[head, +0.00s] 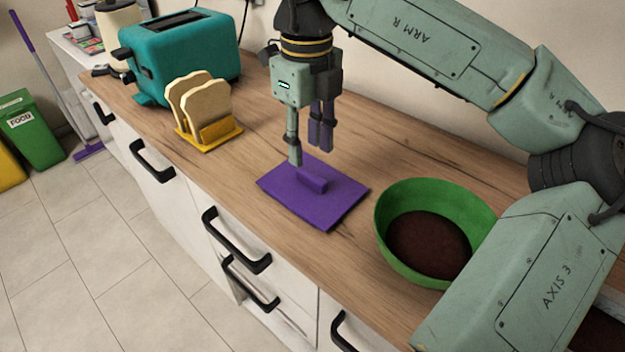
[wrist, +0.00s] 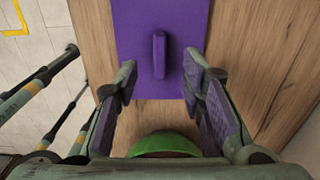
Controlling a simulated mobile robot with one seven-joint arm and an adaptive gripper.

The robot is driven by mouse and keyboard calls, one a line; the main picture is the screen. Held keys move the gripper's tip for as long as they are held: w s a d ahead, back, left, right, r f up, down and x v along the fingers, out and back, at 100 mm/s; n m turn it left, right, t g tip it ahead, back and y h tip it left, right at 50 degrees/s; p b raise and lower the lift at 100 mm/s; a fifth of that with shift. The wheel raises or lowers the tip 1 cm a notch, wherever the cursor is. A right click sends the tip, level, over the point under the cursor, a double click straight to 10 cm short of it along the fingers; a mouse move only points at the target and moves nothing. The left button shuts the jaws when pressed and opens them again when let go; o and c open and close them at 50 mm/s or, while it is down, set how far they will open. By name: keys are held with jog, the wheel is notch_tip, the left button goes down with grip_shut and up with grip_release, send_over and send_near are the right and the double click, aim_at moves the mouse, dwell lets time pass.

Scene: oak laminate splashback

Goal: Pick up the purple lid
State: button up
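The purple lid (head: 290,201) lies flat on the wooden counter, a rectangle with a raised bar handle (head: 312,181) on top. In the wrist view the lid (wrist: 138,62) and its handle (wrist: 159,55) show at the top centre. My gripper (head: 309,156) is open and empty, pointing down over the back part of the lid. In the wrist view my gripper (wrist: 158,82) has its fingers apart, one on each side of the handle's line, with the handle ahead of them. The fingers appear apart from the handle; exact height above the lid is hard to tell.
A green bowl (head: 384,238) with dark contents stands right of the lid. Bread slices in a yellow rack (head: 209,139) and a teal toaster (head: 196,55) stand to the left at the back. Bare counter (head: 245,135) lies between rack and lid. Drawer handles (head: 236,242) jut from the front.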

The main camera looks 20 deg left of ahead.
aim_at(312, 175)
jog(key=f, duration=0.2)
jog(key=f+p, duration=0.1)
jog(key=f, duration=0.2)
jog(key=shift+s+d+f, duration=0.15)
jog(key=shift+d+f, duration=0.15)
jog(key=shift+d, duration=0.05)
jog(key=shift+c, duration=0.2)
grip_shut()
